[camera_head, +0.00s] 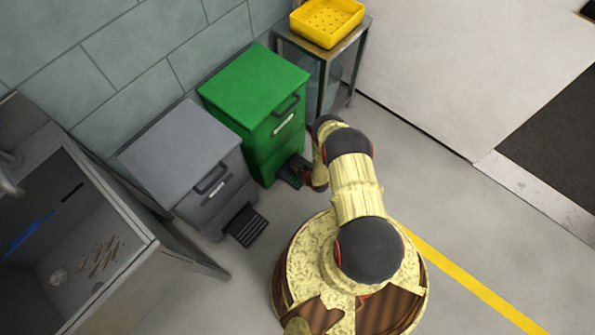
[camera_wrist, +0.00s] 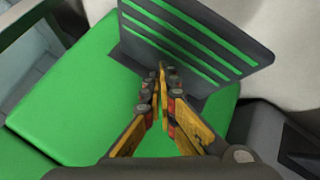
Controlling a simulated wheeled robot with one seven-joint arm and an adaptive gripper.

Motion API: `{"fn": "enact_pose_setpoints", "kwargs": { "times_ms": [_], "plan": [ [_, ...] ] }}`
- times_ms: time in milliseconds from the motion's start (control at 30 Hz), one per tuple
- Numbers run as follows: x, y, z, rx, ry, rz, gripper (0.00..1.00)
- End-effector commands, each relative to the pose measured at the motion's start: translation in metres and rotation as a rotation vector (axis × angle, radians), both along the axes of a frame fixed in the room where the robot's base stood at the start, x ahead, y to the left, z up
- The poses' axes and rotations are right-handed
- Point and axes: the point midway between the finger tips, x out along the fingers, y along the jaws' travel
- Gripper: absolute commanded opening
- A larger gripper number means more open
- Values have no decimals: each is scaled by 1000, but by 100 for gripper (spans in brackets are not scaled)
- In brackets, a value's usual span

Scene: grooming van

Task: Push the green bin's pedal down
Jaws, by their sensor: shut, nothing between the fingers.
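The green bin (camera_head: 258,85) stands against the tiled wall, between a grey bin and a metal stand, with its lid closed. Its dark pedal (camera_head: 290,168) sticks out low at the front, partly hidden by my arm. In the wrist view, the pedal (camera_wrist: 200,45) is a dark plate with green stripes in front of the green bin body (camera_wrist: 75,95). My gripper (camera_wrist: 162,70) is shut and empty, its fingertips overlapping the pedal's edge in the picture. Whether they touch it I cannot tell. In the head view my arm hides most of the gripper.
A grey bin (camera_head: 183,155) with its own dark pedal (camera_head: 245,226) stands left of the green one. A metal stand (camera_head: 335,65) with a yellow basket (camera_head: 326,20) is on the right. A grey sink (camera_head: 85,240) fills the lower left. Floor to the right is clear.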

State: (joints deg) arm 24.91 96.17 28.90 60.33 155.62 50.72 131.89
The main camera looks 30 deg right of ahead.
Motion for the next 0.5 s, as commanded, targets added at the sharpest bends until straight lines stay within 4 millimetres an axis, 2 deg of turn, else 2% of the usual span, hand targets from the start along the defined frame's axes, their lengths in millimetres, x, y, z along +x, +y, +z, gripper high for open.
{"fn": "enact_pose_setpoints", "kwargs": {
  "times_ms": [500],
  "plan": [
    [-1, 0, -6, 0, 1, 1, 0]
  ]
}}
